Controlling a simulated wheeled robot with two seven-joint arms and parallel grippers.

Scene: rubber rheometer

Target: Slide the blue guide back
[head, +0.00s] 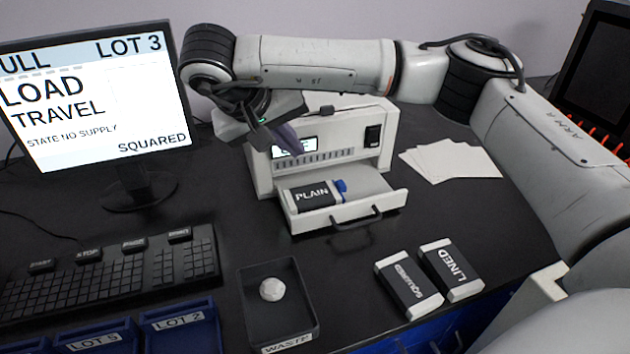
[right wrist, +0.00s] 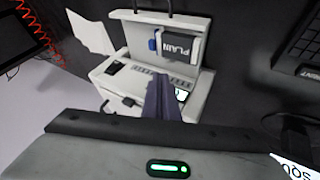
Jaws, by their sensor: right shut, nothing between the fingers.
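The small blue guide (head: 341,186) sits in the pulled-out drawer (head: 378,203) of the white machine (head: 379,119), at the right end of a black-and-white block marked PLAIN (head: 312,194). In the right wrist view the blue guide (right wrist: 152,45) shows beside the PLAIN block (right wrist: 181,46). My right gripper (head: 292,146) is shut and empty. It hangs in front of the machine's upper face, above and behind the drawer, apart from the guide. Its fingers also show in the right wrist view (right wrist: 160,98). My left gripper is out of view.
White sheets (head: 450,161) lie right of the machine. Blocks marked SQUARED (head: 408,289) and LINED (head: 451,270) lie in front. A black waste tray (head: 249,310) holds a white lump (head: 272,289). A keyboard (head: 115,270) and monitor (head: 95,100) stand left. Bare tabletop lies before the drawer.

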